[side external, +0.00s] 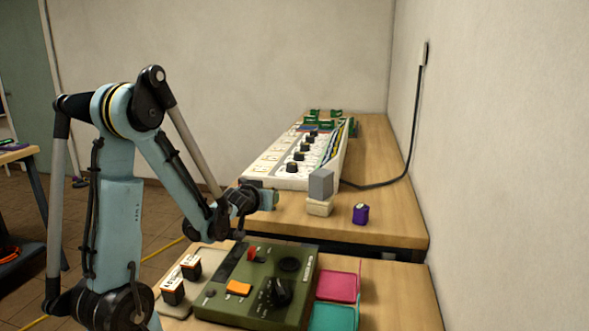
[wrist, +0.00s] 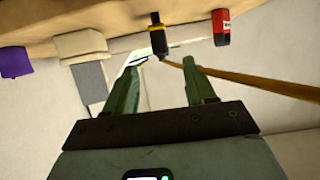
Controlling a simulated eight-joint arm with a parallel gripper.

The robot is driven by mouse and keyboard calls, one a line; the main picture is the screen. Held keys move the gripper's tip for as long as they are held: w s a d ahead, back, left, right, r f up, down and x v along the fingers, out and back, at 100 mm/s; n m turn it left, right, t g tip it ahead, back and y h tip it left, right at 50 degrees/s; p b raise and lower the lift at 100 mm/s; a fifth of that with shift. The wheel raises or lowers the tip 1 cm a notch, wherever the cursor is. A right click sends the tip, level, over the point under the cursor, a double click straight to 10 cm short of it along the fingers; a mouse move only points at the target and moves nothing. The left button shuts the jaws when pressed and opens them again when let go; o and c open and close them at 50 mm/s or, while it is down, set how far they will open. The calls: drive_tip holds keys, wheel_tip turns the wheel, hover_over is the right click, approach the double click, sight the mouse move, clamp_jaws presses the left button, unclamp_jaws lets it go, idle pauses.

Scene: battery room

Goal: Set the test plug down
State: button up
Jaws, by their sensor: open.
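My gripper (side external: 272,199) is open beside the near left part of the back bench, left of a grey-topped beige block. Its green fingers stand apart in the wrist view (wrist: 160,80). A black piece with a yellow band (wrist: 157,38), perhaps the test plug, shows beyond the gap between the fingertips in the wrist view. It does not appear gripped. I cannot make it out in the side view, and its distance from the fingers is unclear.
The beige block (side external: 320,207) and a purple block (side external: 360,214) stand on the back bench (side external: 400,225). A red-and-black piece (wrist: 221,27) shows in the wrist view. The white knobbed panel (side external: 285,160) lies behind, the green control box (side external: 262,285) in front.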

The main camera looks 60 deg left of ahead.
drive_tip(key=s+d+m+g+h, duration=0.1)
drive_tip(key=s+d+m+h, duration=0.1)
drive_tip(key=d, duration=0.8)
drive_tip(key=s+d+r+m+h, duration=0.1)
drive_tip(key=s+d+m+h, duration=0.2)
drive_tip(key=d, duration=0.6)
drive_tip(key=s+d+r+m+g+h, duration=0.1)
drive_tip(key=s+d+m+h, duration=0.2)
drive_tip(key=d, duration=0.7)
drive_tip(key=shift+d+r+m+g+h, duration=0.15)
drive_tip(key=shift+d+m+g+h, duration=0.15)
drive_tip(key=shift+m+h, duration=0.35)
